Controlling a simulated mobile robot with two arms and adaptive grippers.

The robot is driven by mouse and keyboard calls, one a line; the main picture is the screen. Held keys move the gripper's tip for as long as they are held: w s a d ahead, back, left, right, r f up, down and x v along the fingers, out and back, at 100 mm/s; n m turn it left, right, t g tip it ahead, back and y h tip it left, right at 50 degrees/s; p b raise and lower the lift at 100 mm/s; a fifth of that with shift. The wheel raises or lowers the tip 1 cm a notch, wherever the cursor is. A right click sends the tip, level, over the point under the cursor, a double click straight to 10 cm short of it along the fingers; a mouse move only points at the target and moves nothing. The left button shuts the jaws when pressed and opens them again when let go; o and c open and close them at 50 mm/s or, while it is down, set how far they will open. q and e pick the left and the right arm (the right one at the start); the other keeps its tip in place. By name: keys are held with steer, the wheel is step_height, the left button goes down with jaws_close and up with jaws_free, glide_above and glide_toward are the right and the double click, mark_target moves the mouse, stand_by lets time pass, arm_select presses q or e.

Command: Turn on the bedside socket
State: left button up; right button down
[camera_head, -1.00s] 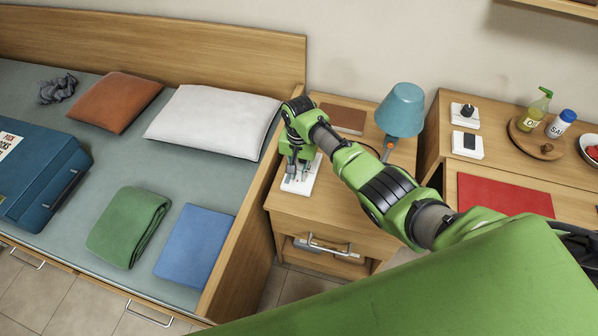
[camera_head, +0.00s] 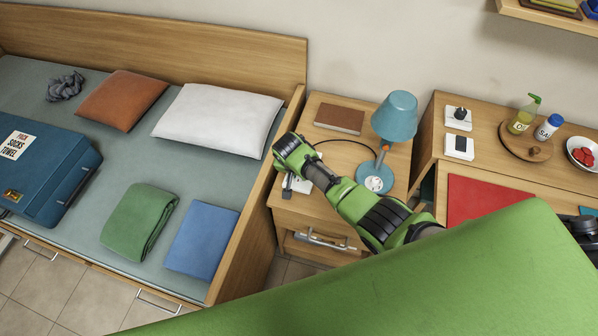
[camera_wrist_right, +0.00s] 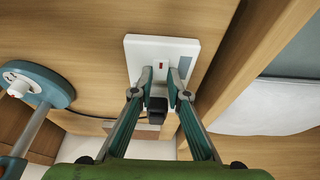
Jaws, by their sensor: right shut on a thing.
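The bedside socket is a white plate (camera_wrist_right: 160,48) on the wooden bedside table (camera_wrist_right: 95,80), with a small red mark and a grey patch on its face. In the head view the white plate (camera_head: 301,186) is mostly hidden by my right gripper (camera_head: 288,188). I cannot tell whether the plug is seated in the socket. My left gripper is not in view.
A blue lamp (camera_head: 396,118) stands right of the gripper, with a dark cable near its base. A brown book (camera_head: 339,118) lies behind. The bed (camera_head: 240,262) is on the left. A desk with white switch plates (camera_head: 459,146) is on the right.

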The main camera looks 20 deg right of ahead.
steer(key=c, duration=2)
jaws_free()
steer(key=shift+o, duration=0.2)
steer(key=shift+r, duration=0.1)
steer(key=v, duration=1.1)
steer(key=shift+r, duration=0.35)
steer(key=shift+s, duration=0.2)
